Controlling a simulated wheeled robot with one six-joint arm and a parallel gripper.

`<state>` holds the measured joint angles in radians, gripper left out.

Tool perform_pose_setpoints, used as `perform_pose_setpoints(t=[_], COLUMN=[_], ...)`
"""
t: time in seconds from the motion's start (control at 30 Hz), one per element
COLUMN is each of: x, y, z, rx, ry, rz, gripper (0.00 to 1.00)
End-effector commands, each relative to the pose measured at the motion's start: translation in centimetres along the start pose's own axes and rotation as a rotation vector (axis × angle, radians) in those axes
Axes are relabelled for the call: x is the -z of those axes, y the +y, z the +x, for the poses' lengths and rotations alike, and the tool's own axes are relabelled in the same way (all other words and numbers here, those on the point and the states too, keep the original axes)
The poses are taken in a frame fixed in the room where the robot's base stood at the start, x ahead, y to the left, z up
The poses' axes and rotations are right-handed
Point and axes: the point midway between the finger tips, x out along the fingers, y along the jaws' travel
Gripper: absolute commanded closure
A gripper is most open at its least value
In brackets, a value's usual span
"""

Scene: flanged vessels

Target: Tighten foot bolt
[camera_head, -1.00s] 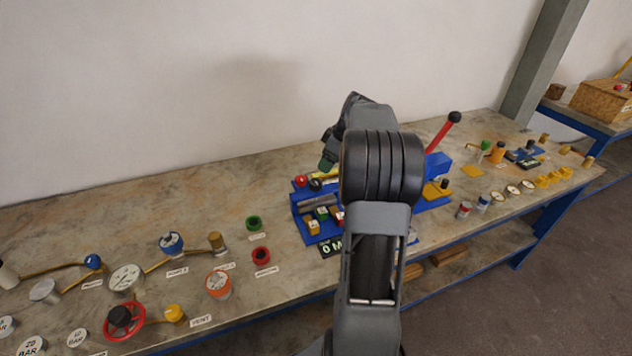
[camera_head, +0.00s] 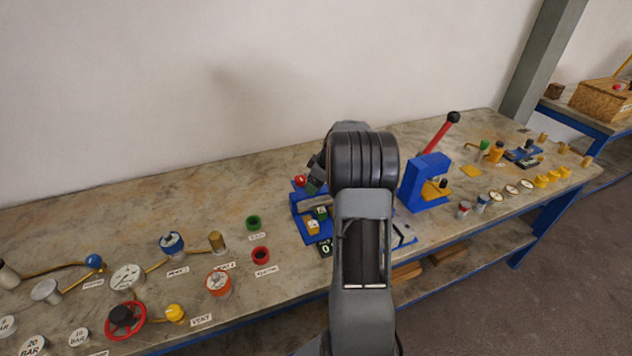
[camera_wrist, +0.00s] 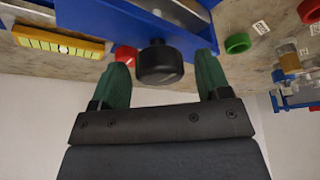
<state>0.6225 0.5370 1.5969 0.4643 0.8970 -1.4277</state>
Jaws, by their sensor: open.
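In the wrist view a black round knob-like head (camera_wrist: 160,66), which may be the foot bolt, sits at the edge of a blue fixture (camera_wrist: 130,18). My gripper (camera_wrist: 163,70) is open, with one green finger on each side of the black head. Gaps show between the head and both fingers. In the head view the blue fixture (camera_head: 297,209) stands on the bench, partly hidden by my arm. My gripper (camera_head: 313,183) shows there only in part, at the fixture's back side.
A red button (camera_wrist: 125,56) and a yellow strip (camera_wrist: 60,42) are close to the fingers. A blue press (camera_head: 425,180) with a red lever stands right of my arm. A green ring (camera_head: 253,223) and a red ring (camera_head: 261,255) lie left of the fixture. The bench's back left is clear.

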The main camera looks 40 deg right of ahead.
Motion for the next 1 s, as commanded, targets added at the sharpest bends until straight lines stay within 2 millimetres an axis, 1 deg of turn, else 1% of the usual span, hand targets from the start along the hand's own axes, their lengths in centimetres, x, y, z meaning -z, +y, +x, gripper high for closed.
perform_pose_setpoints(t=[0.07, 0.1, 0.5, 0.6, 0.83, 1.0], x=[0.0, 0.0, 0.0, 0.0, -0.01, -0.05], y=[0.0, 0.0, 0.01, 0.01, -0.01, -0.07], z=[0.0, -0.01, -0.04, -0.05, 0.02, 0.14], rx=[0.0, 0.0, 0.0, 0.0, -0.013, -0.047], ry=[0.0, 0.0, 0.0, 0.0, 0.001, 0.001], rz=[0.0, 0.0, 0.0, 0.0, 0.029, 0.111], gripper=[0.3, 0.32, 0.7, 0.78, 0.78, 0.78])
